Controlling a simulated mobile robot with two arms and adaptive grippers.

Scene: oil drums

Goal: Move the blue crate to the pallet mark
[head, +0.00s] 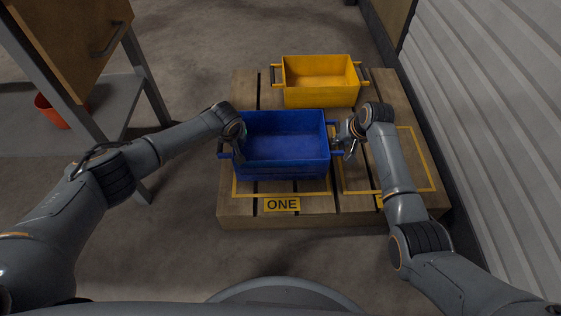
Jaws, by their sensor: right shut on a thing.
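The blue crate (285,172) is an open, empty box with a handle on each short side. It is over the left yellow-outlined mark (318,194) of the wooden pallet (300,219), above the yellow label "ONE" (282,205). I cannot tell whether it rests on the boards or hangs just above them. My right gripper (344,145) is shut on the crate's right handle. My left gripper (234,152) is at the crate's left handle; its fingers are dark and partly hidden, so its grip is unclear.
A yellow crate (320,96) stands at the back of the pallet. The right yellow-outlined mark (433,176) is empty, its label mostly hidden by my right arm. A corrugated wall (490,120) borders the right.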

